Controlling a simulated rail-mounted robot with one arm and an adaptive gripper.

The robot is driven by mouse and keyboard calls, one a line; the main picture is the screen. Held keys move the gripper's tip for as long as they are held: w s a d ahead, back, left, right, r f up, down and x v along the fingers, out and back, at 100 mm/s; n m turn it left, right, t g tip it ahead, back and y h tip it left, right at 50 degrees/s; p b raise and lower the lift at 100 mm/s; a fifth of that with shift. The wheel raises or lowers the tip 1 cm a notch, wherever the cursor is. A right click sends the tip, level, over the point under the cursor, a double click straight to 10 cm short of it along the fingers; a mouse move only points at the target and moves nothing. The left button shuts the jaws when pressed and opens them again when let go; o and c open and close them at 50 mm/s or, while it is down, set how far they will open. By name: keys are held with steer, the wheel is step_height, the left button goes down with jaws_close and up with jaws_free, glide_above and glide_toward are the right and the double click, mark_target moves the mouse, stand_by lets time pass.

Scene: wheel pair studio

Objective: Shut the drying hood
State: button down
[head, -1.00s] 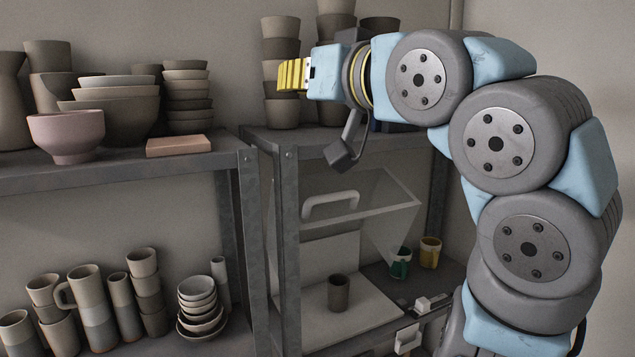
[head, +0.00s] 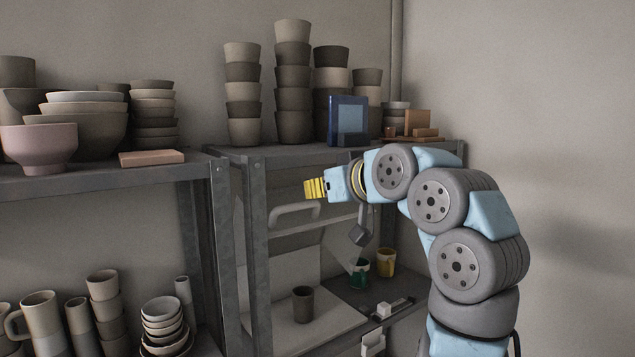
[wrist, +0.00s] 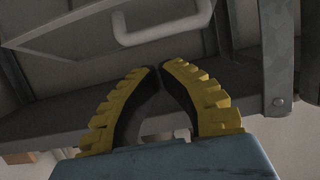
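The drying hood is a clear box in the right-hand shelf bay, its lid raised and tilted. The hood's pale bar handle (head: 293,214) is at its front. The handle also shows in the wrist view (wrist: 160,32), beyond my fingers. My gripper (head: 308,189) is just above and right of the handle in the head view, below the shelf top. In the wrist view the yellow-ridged fingers (wrist: 161,68) come together at the tips with nothing between them. A dark cup (head: 303,304) stands on a white base (head: 335,318) under the hood.
A green cup (head: 358,268) and a yellow cup (head: 386,262) stand right of the hood. A grey shelf post (head: 258,255) rises at its left front. Stacked pots (head: 292,75) and a blue frame (head: 347,121) stand on the shelf above.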

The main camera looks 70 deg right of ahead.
steer(key=shift+p+x, duration=0.9)
steer(key=shift+x, duration=2.05)
steer(key=shift+f, duration=0.1)
